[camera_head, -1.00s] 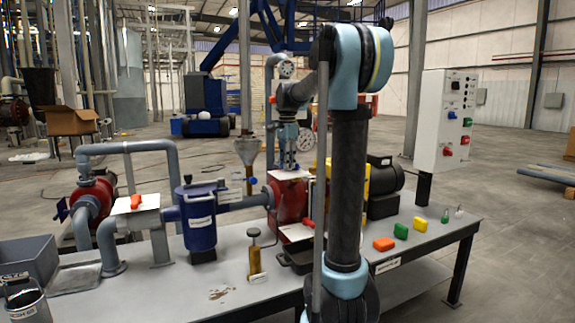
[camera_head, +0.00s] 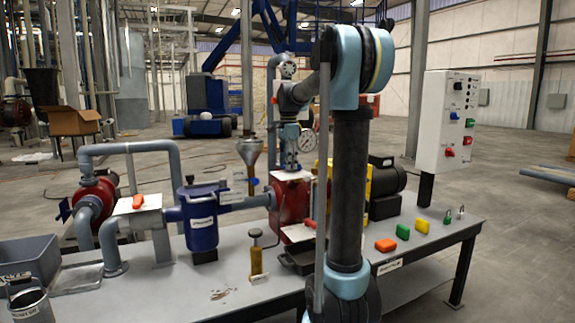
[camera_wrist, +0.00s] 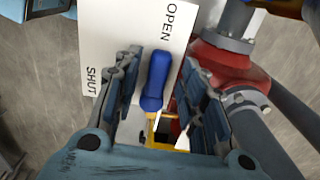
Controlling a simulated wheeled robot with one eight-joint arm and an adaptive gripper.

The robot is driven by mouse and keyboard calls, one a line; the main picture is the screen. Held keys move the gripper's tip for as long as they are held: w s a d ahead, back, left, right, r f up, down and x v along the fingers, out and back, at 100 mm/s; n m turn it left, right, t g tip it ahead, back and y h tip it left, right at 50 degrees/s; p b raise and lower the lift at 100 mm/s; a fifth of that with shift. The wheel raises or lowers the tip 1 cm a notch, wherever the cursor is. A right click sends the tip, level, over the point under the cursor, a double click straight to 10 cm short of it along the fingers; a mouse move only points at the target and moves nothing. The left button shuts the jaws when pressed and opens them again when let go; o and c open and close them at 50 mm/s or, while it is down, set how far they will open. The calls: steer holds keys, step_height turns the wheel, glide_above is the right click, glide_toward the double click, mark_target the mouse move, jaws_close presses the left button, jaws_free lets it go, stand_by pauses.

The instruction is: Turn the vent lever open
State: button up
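The vent lever has a blue handle (camera_wrist: 157,78), seen in the wrist view over a white plate (camera_wrist: 118,40) marked OPEN and SHUT. The handle's free end points up the picture, close below the word OPEN. My gripper (camera_wrist: 161,62) is open, with one finger on each side of the handle. Gaps show between the handle and both fingers. The lever's pivot end is partly hidden low between the fingers. In the head view my gripper (camera_head: 290,161) hangs over the red pump on the bench; the lever is too small to make out clearly there.
A red pump body (camera_wrist: 222,62) and grey pipe lie right of the plate. On the bench (camera_head: 220,292), a blue strainer pot (camera_head: 202,222) and a brass hand pump (camera_head: 256,262) stand to the left. A pressure gauge (camera_head: 308,140) is close behind my gripper.

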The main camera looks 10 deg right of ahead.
step_height(320, 180, up, 12)
stand_by(0.8)
steer(key=shift+f, duration=0.1)
steer(key=s+d+f+n+t, duration=0.15)
steer(key=s+f+n, duration=0.25)
steer(key=s+f, duration=0.45)
steer(key=s+d+f+n, duration=0.2)
steer(key=s+f+n, duration=0.3)
steer(key=s, duration=0.7)
steer(key=s+f+n, duration=0.3)
steer(key=s+f, duration=0.5)
steer(key=f, duration=0.3)
steer(key=s+d+f+n, duration=0.1)
steer(key=s+f+n, duration=0.1)
steer(key=s+f, duration=0.6)
step_height(320, 180, down, 4)
steer(key=shift+s+d+r+n+t, duration=0.15)
steer(key=shift+s+n+t, duration=0.1)
steer(key=shift+n+t, duration=0.15)
